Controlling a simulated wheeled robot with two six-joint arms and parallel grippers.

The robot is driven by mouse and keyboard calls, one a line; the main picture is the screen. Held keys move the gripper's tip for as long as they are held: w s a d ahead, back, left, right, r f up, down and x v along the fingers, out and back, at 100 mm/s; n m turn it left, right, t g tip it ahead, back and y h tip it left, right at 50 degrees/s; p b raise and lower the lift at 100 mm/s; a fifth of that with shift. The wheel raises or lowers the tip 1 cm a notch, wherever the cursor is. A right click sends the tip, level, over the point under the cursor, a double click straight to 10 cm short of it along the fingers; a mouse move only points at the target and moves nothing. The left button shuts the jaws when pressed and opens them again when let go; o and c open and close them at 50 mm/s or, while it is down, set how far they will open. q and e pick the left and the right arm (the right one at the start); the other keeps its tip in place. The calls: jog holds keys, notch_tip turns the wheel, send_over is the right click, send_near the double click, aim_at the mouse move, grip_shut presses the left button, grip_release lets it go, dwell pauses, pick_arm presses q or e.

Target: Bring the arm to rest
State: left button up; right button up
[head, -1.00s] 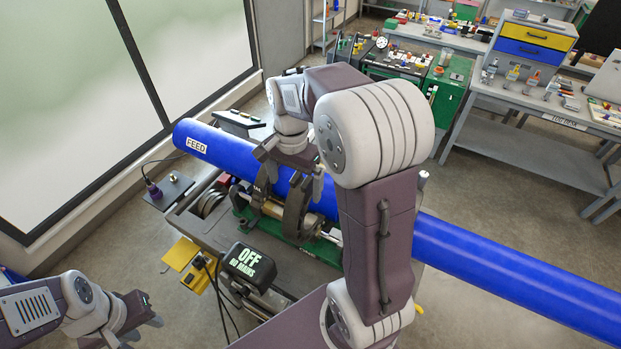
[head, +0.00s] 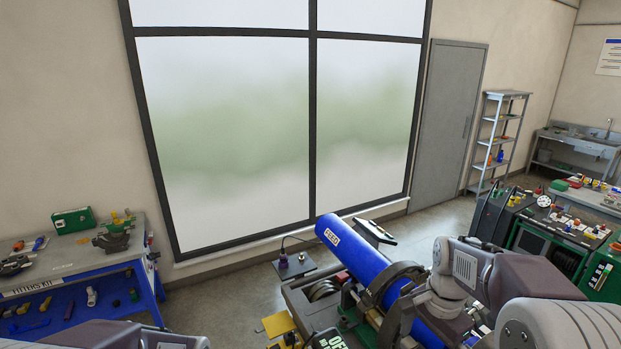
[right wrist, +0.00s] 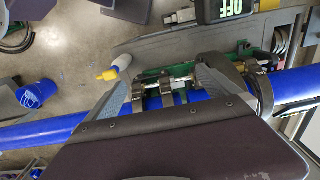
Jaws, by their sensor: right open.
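My right arm (head: 530,285) enters the head view from the lower right, and its gripper end is over the blue pipe (head: 360,258). In the right wrist view my right gripper (right wrist: 175,82) is open, with its two grey fingers apart above the clamps (right wrist: 165,90) on the cart. The blue pipe runs across behind the fingers, and I see no object held between them. A link of my left arm (head: 120,336) shows at the bottom left of the head view. My left gripper is out of view.
The pipe fusion cart (head: 298,298) carries the pipe and an OFF box (head: 330,340). A blue fitters' kit bench (head: 75,280) stands at left, with a shelf rack (head: 495,140) at the back. In the wrist view, a blue bucket (right wrist: 37,92) stands on the floor.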

jog(key=s+a+f+n+b, duration=0.2)
jog(key=f+n+b, duration=0.2)
jog(key=f+b, duration=0.3)
jog(key=s+a+f+n+b, duration=0.2)
jog(key=f+b, duration=0.6)
jog(key=f, duration=0.6)
jog(key=s+a+f+n+t+b, duration=0.1)
jog(key=s+f+n+b, duration=0.3)
jog(key=f, duration=0.7)
jog(key=a+n+b, duration=0.1)
jog(key=n+b, duration=0.1)
jog(key=b, duration=0.2)
jog(key=shift+s+a+f, duration=0.15)
jog(key=shift+a+f, duration=0.05)
jog(key=shift+f, duration=0.05)
dwell(0.6)
